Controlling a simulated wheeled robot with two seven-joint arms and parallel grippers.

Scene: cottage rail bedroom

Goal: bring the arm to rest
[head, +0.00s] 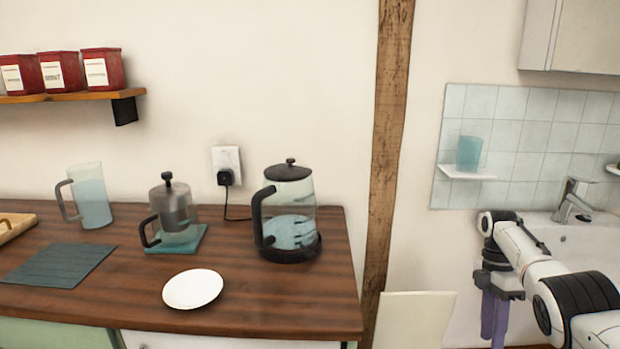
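My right arm (545,270) comes in from the lower right, in front of the sink. Its gripper (495,318) hangs pointing down, to the right of the wooden post and clear of the counter. The two purple fingers look close together and seen at an angle, and their tips are near the bottom of the view, so I cannot tell whether they are open or shut. I see nothing held in them. My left arm and gripper are out of view.
A wooden counter (270,318) holds a glass kettle (290,210), a press pot (175,215) on a teal mat, a glass jug (90,200), a dark mat (58,265) and a white plate (192,289). A wooden post (388,140) and a pale panel (415,320) stand between counter and sink (560,230).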

